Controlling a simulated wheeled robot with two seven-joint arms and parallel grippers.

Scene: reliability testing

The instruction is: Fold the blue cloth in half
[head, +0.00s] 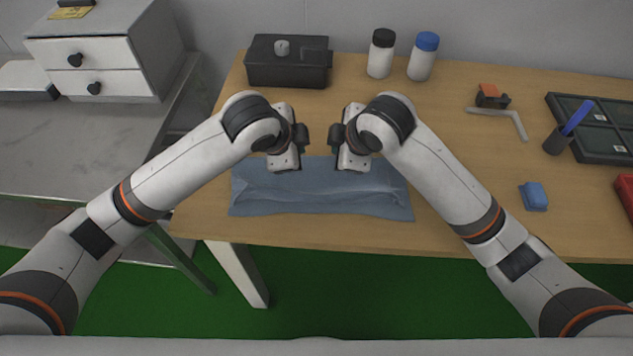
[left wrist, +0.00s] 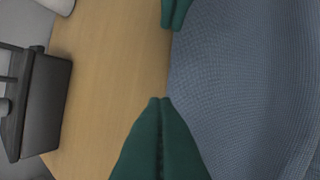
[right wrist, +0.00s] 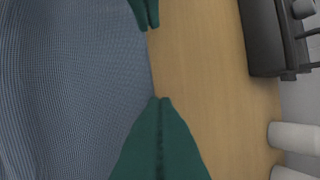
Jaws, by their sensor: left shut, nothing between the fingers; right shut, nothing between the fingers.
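The blue cloth (head: 320,203) lies on the wooden table as a wide strip, with a wrinkled ridge running across it. It fills the right side of the left wrist view (left wrist: 245,90) and the left side of the right wrist view (right wrist: 70,100). My left gripper (head: 285,152) and right gripper (head: 353,152) are side by side over the cloth's far edge, a short gap apart. Their green fingertips show shut and empty in the left wrist view (left wrist: 160,100) and the right wrist view (right wrist: 160,100). The head view hides the fingertips.
A black box (head: 288,68) stands behind the grippers. Bottles with a black cap (head: 381,55) and a blue cap (head: 423,58) stand beside it. A blue block (head: 534,196), a pen cup (head: 557,141) and a dark tray (head: 588,150) are at right.

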